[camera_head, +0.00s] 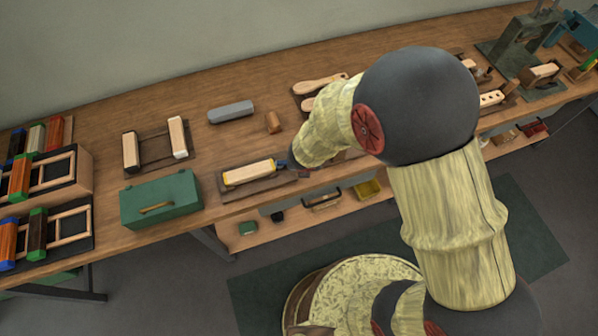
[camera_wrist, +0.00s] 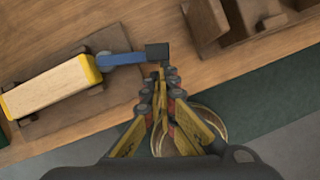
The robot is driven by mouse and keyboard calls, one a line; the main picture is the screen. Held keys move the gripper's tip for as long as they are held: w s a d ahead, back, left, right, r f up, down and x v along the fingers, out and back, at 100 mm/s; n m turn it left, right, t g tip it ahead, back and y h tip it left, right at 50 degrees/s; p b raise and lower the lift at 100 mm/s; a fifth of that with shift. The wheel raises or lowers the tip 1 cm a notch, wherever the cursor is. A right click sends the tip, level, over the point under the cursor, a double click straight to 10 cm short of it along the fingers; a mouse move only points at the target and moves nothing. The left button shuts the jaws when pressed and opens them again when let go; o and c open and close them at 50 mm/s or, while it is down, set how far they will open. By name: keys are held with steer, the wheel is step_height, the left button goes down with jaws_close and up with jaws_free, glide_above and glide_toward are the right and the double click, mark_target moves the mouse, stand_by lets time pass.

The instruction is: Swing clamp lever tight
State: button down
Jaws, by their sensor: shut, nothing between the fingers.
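The clamp holds a pale wooden block with yellow ends (camera_wrist: 52,86) on a brown base board (camera_wrist: 120,92); in the head view the block (camera_head: 249,173) lies near the bench's front edge. The blue clamp lever (camera_wrist: 124,59) runs right from the block's right end to a dark square knob (camera_wrist: 157,52). A bit of blue lever (camera_head: 281,163) shows in the head view. My gripper (camera_wrist: 162,72) is shut and empty, its tips right beside the knob on the front side. I cannot tell whether they touch it. In the head view my arm hides the gripper.
A green box (camera_head: 161,200) stands left of the clamp. A grey block (camera_head: 231,112) and a small brown block (camera_head: 273,122) lie behind it. A brown wooden holder (camera_wrist: 240,22) stands to the right in the wrist view. A lower shelf (camera_head: 290,222) holds small bins.

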steer(key=shift+w+d+p, duration=0.15)
steer(key=shift+w+p, duration=0.05)
steer(key=shift+w, duration=0.35)
steer(key=shift+w+d+p, duration=0.15)
steer(key=shift+w+p, duration=0.05)
steer(key=shift+w, duration=0.4)
